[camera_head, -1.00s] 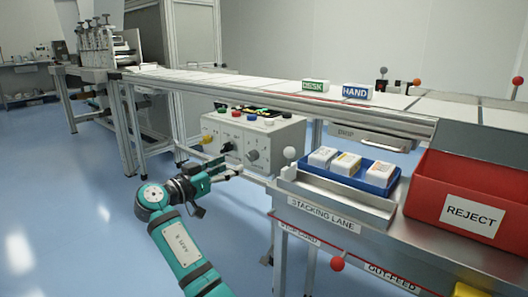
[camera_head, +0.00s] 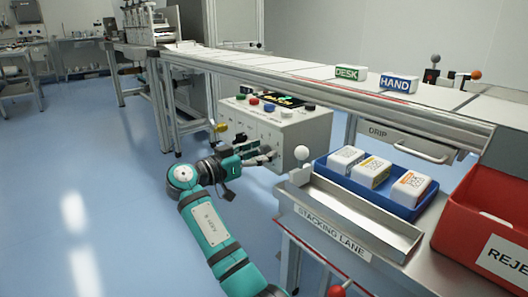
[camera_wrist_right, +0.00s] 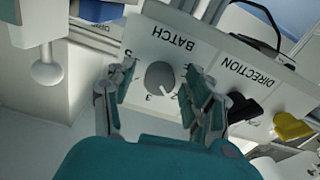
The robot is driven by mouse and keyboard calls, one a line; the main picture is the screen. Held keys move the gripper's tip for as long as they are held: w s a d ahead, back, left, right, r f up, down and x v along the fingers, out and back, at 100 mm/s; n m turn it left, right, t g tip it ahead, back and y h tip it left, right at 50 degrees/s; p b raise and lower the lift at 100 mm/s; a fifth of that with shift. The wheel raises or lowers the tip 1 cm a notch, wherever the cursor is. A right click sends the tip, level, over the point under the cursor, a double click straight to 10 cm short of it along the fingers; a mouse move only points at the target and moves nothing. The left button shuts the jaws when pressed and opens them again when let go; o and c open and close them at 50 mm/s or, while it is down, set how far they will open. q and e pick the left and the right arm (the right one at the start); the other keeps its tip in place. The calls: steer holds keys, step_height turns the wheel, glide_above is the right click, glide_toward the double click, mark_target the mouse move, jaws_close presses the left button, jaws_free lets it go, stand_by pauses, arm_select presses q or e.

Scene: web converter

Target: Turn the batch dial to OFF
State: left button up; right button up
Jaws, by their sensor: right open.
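The grey batch dial (camera_wrist_right: 160,76) is on the white panel of the control box (camera_head: 308,132), under the label BATCH, which appears upside down in the right wrist view. Numbers are printed around it, partly covered; I cannot tell its setting. My right gripper (camera_head: 268,155) is open in front of the panel and hides the dial in the head view. In the right wrist view its fingers (camera_wrist_right: 160,88) stand on either side of the dial, apart; contact cannot be told. My left gripper is not in view.
Beside the dial is a black DIRECTION knob (camera_wrist_right: 242,107) and a yellow knob (camera_wrist_right: 291,126). A white ball-topped lever (camera_head: 302,154) stands right of my gripper. A blue tray (camera_head: 412,209) with boxes and a red reject bin (camera_head: 462,232) are further right. The conveyor runs behind.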

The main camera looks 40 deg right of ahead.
jaws_close()
steer(key=shift+r, duration=0.1)
